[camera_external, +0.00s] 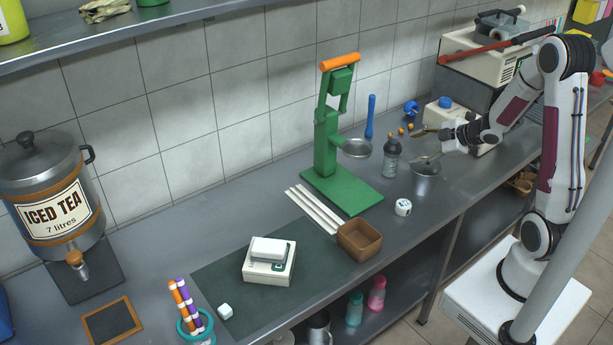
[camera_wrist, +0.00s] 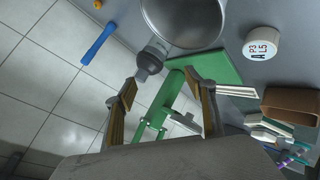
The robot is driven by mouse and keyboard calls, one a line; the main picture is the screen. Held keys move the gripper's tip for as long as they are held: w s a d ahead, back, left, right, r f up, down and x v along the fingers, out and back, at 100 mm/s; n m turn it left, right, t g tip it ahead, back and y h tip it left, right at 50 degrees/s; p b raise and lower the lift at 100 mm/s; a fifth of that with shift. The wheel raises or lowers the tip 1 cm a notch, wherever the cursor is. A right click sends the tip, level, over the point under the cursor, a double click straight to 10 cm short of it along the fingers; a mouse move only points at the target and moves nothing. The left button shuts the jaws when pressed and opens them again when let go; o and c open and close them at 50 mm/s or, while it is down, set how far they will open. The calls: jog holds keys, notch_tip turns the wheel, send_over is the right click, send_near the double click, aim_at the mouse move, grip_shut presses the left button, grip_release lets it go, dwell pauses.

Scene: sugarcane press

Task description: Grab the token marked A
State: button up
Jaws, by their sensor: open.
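A round white piece (camera_external: 403,207) with dark markings sits on the metal counter, right of the green press. My gripper (camera_external: 424,146) is open and empty, above and behind the metal cup, away from the white piece. In the wrist view the spread fingers of my gripper (camera_wrist: 163,84) have nothing between them that they touch; the white piece is outside them, to the right.
A metal cup (camera_external: 426,182) and dark-capped bottle (camera_external: 391,158) stand near my gripper. The green press (camera_external: 327,150) rises left of them. Counter around the white piece is clear.

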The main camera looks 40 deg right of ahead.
jog(key=s+a+f+n+y, duration=0.2)
jog(key=a+f+n+y, duration=0.1)
jog(key=a+f+y, duration=0.25)
jog(key=m+t+y, duration=0.1)
jog(key=m+y, duration=0.3)
jog(key=m, duration=0.2)
send_near(403, 207)
jog(key=w+f, duration=0.2)
jog(key=shift+w+f, duration=0.1)
jog(key=shift+w, duration=0.15)
jog(key=shift+w, duration=0.1)
jog(key=shift+x, duration=1.2)
jog(key=shift+a, duration=0.1)
jog(key=shift+r+x, duration=0.1)
jog(key=shift+x, duration=0.6)
jog(key=shift+r+x, duration=0.15)
jog(key=shift+x, duration=1.75)
